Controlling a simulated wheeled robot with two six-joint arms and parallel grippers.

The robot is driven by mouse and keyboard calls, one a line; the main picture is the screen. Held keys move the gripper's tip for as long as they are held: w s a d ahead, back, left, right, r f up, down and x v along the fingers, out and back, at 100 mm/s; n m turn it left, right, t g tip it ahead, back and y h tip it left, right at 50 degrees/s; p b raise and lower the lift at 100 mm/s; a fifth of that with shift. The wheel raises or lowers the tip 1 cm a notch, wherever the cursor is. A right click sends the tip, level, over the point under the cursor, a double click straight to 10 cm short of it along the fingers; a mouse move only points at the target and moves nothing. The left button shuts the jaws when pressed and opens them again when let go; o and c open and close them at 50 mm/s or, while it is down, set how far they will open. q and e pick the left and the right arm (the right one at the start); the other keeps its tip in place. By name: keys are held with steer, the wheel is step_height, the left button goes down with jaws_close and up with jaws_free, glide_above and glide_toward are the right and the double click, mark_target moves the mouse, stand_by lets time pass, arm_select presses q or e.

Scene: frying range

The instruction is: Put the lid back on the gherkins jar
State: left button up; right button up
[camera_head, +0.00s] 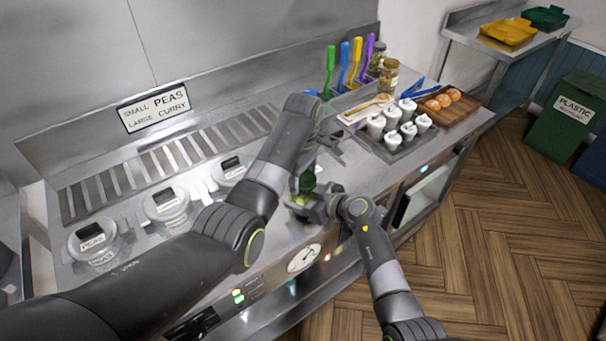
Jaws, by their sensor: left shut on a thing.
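The gherkins jar (306,183) shows as a small green patch at the front of the steel counter, mostly hidden by my grippers. My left gripper (333,150) comes in from the left above the jar. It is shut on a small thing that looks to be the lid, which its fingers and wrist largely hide. My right gripper (312,205) is low beside the jar, with its fingers close to the jar's base. I cannot tell whether they close on it.
Lidded tubs (168,206) stand along the counter at left. A tray of white cups (393,135), a wooden board with orange-brown round items (450,103), two more jars (387,77) and coloured-handled utensils (343,68) fill the right end.

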arm_select(q)
steer(key=m, duration=0.9)
steer(key=o, duration=1.1)
steer(key=shift+r, duration=2.25)
steer(key=shift+c, duration=0.5)
